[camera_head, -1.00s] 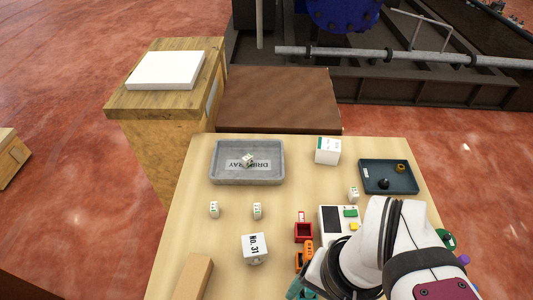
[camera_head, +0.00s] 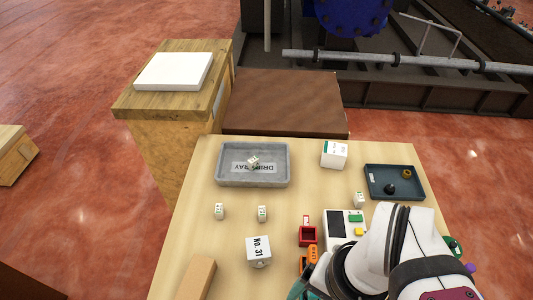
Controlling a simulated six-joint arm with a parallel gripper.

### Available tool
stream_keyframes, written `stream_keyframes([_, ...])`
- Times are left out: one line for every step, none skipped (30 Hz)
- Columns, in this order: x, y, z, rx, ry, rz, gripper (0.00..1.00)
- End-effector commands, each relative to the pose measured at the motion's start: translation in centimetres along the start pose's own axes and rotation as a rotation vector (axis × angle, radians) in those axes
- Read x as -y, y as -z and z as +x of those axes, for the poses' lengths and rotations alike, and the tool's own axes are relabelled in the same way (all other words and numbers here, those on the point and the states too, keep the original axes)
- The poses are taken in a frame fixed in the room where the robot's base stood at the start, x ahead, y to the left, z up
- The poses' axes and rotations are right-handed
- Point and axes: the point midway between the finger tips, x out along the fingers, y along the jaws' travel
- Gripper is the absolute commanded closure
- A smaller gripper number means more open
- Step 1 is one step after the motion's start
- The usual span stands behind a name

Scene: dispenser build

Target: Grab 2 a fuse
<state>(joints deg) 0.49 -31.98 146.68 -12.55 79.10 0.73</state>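Several small white blocks with green marks, which look like the fuses, are in the head view. One fuse (camera_head: 219,211) stands on the table at the left and a second fuse (camera_head: 262,213) stands to its right. A similar small block (camera_head: 359,199) stands above the white device. Another small block (camera_head: 253,162) lies in the grey drip tray (camera_head: 225,178). My arm comes in from the bottom right. A teal part (camera_head: 304,289) shows at its lower left end, possibly my gripper; no fingertips show, so I cannot see its opening or any held thing.
A white block marked No. 31 (camera_head: 259,251) stands near the front. A red holder (camera_head: 308,236), an orange item (camera_head: 312,254) and a white device (camera_head: 336,227) are beside my arm. A dark tray (camera_head: 408,189) and a white box (camera_head: 334,153) are at the back right.

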Motion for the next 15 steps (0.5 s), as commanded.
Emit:
stream_keyframes([0.0,0.0,0.0,0.000,0.000,0.000,0.18])
stream_keyframes([0.0,0.0,0.0,0.000,0.000,0.000,0.18])
stream_keyframes([0.1,0.1,-0.1,0.004,-0.009,0.002,0.18])
stream_keyframes([0.1,0.4,-0.2,0.012,-0.026,0.008,0.18])
stream_keyframes([0.3,0.8,-0.5,0.021,-0.055,0.016,0.18])
stream_keyframes([0.7,1.8,-0.8,0.035,-0.114,0.036,0.18])
stream_keyframes([1.1,2.8,-1.1,0.039,-0.175,0.055,0.18])
stream_keyframes([1.8,4.0,-1.2,0.036,-0.246,0.080,0.18])
stream_keyframes([3.1,5.8,-1.3,0.013,-0.351,0.117,0.18])
stream_keyframes([4.3,7.2,-1.1,-0.021,-0.430,0.147,0.18])
stream_keyframes([5.8,8.6,-0.7,-0.068,-0.503,0.177,0.18])
stream_keyframes([8.0,10.2,0.2,-0.150,-0.590,0.216,0.18])
stream_keyframes([9.8,11.3,1.0,-0.225,-0.646,0.244,0.18])
stream_keyframes([11.7,12.2,2.1,-0.310,-0.690,0.271,0.18])
stream_keyframes([14.5,13.0,3.8,-0.437,-0.731,0.304,0.18])
